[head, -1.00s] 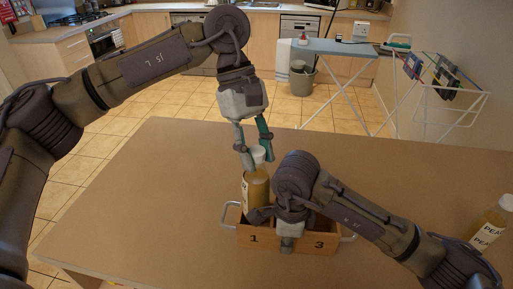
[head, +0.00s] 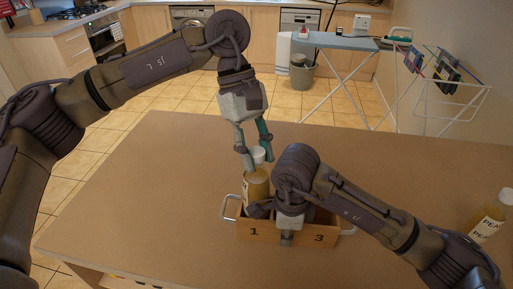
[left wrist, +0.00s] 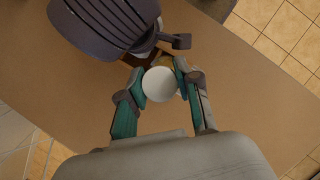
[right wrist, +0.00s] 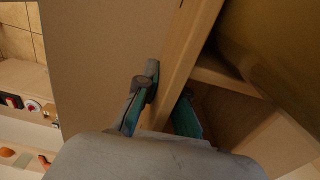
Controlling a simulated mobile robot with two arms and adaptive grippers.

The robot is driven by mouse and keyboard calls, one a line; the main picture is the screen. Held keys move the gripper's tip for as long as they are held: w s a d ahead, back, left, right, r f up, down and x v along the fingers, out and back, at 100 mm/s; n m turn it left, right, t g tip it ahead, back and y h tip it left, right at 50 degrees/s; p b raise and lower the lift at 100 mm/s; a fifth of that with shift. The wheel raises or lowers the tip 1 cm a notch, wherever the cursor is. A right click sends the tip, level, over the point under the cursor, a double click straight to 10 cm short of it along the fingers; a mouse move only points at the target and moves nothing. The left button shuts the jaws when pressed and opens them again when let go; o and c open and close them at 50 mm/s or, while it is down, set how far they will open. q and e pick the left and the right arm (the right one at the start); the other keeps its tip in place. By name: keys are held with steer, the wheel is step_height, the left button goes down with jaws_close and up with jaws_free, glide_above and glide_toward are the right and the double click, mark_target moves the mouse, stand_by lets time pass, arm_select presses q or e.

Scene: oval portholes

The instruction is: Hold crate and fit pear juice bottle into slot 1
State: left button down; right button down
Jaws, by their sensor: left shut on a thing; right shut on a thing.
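The pear juice bottle (head: 257,183), amber with a white cap, stands roughly upright at slot 1 of the wooden crate (head: 322,237). Its lower end is hidden behind the crate's front wall and my right arm. My left gripper (head: 256,158) is shut on the bottle's neck from above; the white cap (left wrist: 160,84) shows between its fingers in the left wrist view. My right gripper (right wrist: 168,92) is shut on a crate wall (right wrist: 185,62), one finger on each side. The bottle's amber side (right wrist: 285,45) shows close by in that view. The middle of the crate is covered by my right arm.
Another pear juice bottle (head: 489,217) stands at the table's right edge. The table (head: 150,200) is bare left of and behind the crate. An ironing board (head: 335,44) and a drying rack (head: 450,85) stand beyond the table.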

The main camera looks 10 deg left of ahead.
mark_target(256, 173)
arm_select(q)
steer(key=shift+f, duration=0.3)
stand_by(0.4)
steer(key=shift+f, duration=0.7)
steer(key=shift+f, duration=0.45)
steer(key=shift+f, duration=0.4)
steer(key=shift+f, duration=0.4)
steer(key=shift+f, duration=0.35)
stand_by(0.4)
steer(key=c, duration=0.7)
jaws_free()
